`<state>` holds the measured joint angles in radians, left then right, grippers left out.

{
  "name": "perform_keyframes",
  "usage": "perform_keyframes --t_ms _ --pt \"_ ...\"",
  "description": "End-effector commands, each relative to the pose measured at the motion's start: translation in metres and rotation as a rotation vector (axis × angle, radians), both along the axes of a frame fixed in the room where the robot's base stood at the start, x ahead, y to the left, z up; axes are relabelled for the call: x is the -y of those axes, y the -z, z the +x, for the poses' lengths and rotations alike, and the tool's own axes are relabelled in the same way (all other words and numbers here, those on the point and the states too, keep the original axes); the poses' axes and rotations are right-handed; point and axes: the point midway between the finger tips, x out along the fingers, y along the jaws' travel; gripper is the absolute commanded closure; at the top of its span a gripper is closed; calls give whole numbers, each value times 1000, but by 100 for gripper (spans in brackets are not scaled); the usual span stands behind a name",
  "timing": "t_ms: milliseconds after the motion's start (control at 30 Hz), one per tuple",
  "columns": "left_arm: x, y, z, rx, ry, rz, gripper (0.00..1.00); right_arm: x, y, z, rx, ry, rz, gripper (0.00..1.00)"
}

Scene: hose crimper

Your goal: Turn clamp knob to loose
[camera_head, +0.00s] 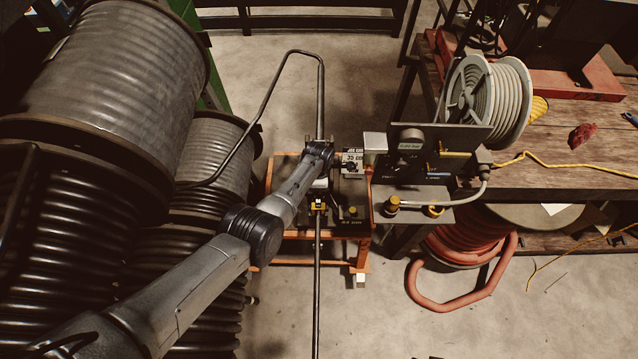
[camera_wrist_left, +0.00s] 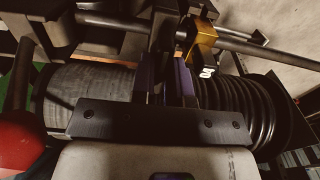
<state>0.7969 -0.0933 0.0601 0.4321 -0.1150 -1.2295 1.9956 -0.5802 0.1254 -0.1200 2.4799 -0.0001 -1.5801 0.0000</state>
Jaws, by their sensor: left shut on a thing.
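My left arm reaches in from the lower left to the crimper bench (camera_head: 356,218), a dark top on an orange frame. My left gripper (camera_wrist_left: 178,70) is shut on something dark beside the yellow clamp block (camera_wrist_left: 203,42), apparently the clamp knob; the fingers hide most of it. In the head view, the yellow clamp (camera_head: 317,206) sits on a long thin rod just below my wrist, and the gripper's grip is hidden there. Whether the knob is tight or loose cannot be told. My right gripper is not in view.
Large ribbed hose drums (camera_head: 118,65) stand close on the left. A bent grey tube (camera_head: 262,105) rises behind my wrist. A hose reel (camera_head: 488,103) stands on the wooden table (camera_head: 590,150) at right. A red hose coil (camera_head: 450,285) lies below. Floor in front is mostly clear.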

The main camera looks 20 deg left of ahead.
Motion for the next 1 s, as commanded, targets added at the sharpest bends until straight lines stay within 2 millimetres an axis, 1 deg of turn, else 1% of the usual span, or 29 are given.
perform_keyframes --t_ms 333,367,600,867,1000 --pt "0 -2 1 0 -5 0 100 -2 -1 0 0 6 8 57" --pt "0 -2 1 0 -5 0 83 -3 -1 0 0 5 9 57" --pt "0 -1 0 0 -3 0 60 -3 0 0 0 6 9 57" --pt "0 -2 0 0 -2 0 60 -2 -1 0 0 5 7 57" --pt "0 -14 1 1 -2 -1 60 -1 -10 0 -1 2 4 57"
